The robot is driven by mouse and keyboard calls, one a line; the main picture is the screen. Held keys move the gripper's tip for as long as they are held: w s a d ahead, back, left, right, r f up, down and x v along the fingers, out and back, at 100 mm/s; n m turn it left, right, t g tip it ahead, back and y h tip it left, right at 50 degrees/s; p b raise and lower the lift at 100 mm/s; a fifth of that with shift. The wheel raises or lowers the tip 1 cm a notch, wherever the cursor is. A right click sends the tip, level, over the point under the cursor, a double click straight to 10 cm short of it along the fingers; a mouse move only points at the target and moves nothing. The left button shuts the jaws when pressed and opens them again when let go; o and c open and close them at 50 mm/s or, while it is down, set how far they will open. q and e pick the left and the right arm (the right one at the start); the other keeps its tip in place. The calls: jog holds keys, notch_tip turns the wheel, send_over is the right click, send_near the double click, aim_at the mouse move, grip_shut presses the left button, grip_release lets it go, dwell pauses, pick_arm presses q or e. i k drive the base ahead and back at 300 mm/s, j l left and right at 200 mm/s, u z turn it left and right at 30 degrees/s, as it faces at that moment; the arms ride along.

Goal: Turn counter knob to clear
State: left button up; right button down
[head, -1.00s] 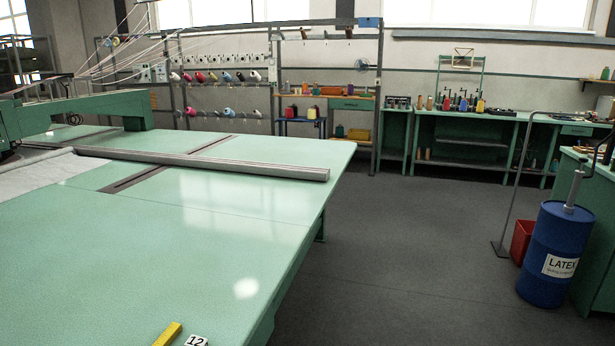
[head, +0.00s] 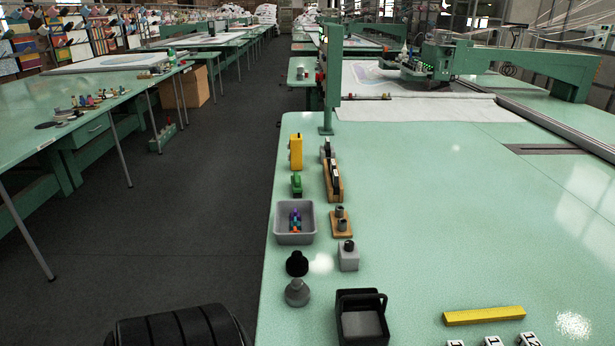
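A small grey block with a black knob on top (head: 348,256) stands near the left edge of the green table in the head view. It may be the counter, but no label or marking can be read at this size. Its knob setting cannot be made out. A black round knob-like piece (head: 297,263) and a grey one (head: 297,292) stand to its left, close to the edge. Neither of my grippers shows in the head view.
Around the block are a grey bin (head: 280,236) with coloured pieces, a wooden holder (head: 341,228), a yellow block (head: 296,151), a black tray (head: 344,300) and a yellow bar (head: 484,316). Numbered tiles (head: 529,339) lie at the bottom. A dark aisle (head: 215,190) runs left of the table.

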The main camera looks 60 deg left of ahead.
aim_at(348, 245)
jog(key=k+l+u, duration=0.15)
jog(key=u, duration=1.4)
